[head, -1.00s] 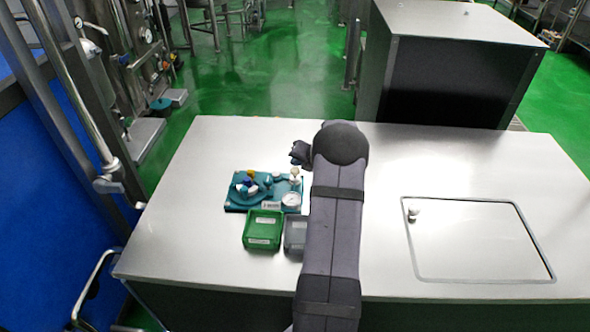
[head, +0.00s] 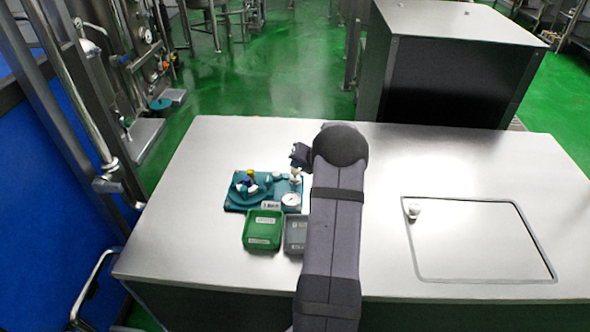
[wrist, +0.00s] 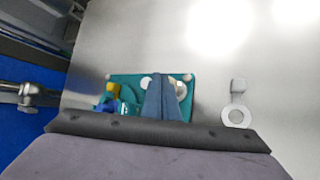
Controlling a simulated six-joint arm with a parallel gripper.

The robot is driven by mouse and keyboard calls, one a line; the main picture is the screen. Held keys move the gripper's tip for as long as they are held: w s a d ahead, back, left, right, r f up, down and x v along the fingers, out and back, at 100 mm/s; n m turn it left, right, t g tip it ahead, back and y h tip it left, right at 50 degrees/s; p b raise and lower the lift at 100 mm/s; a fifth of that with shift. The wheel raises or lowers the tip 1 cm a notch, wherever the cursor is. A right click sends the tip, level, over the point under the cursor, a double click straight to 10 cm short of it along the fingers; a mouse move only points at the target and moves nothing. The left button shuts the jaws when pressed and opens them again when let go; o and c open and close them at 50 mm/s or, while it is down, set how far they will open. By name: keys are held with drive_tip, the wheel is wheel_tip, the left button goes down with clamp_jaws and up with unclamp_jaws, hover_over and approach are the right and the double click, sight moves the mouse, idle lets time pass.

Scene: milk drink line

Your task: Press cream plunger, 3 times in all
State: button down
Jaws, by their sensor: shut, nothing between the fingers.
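A teal station board (head: 233,207) lies on the left half of the steel table. A pale, cream-topped post (head: 296,174), which looks like the cream plunger, stands at the board's back right corner. My gripper (head: 300,158) is just above this post, pointing down; whether they touch cannot be told. In the wrist view my gripper (wrist: 160,97) is shut and empty over the right part of the board (wrist: 192,112), partly covering the pale parts there (wrist: 181,89). A round gauge (head: 291,199) sits at the board's front right.
A green tray (head: 263,243) and a grey tray (head: 296,247) stand in front of the board. Yellow and blue parts (head: 250,177) stand on the board's left. The table's right side is mostly clear.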

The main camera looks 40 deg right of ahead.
sight(297, 171)
drive_tip(key=shift+f+b, duration=0.75)
drive_tip(key=shift+f, duration=0.35)
idle(1.0)
drive_tip(key=shift+r, duration=0.1)
drive_tip(key=shift+r+p, duration=1.45)
drive_tip(key=shift+p, duration=0.05)
drive_tip(key=shift+r, duration=0.1)
drive_tip(key=shift+r+p, duration=2.4)
drive_tip(key=shift+p, duration=0.1)
wheel_tip(297, 171, up, 4)
drive_tip(key=p, duration=0.5)
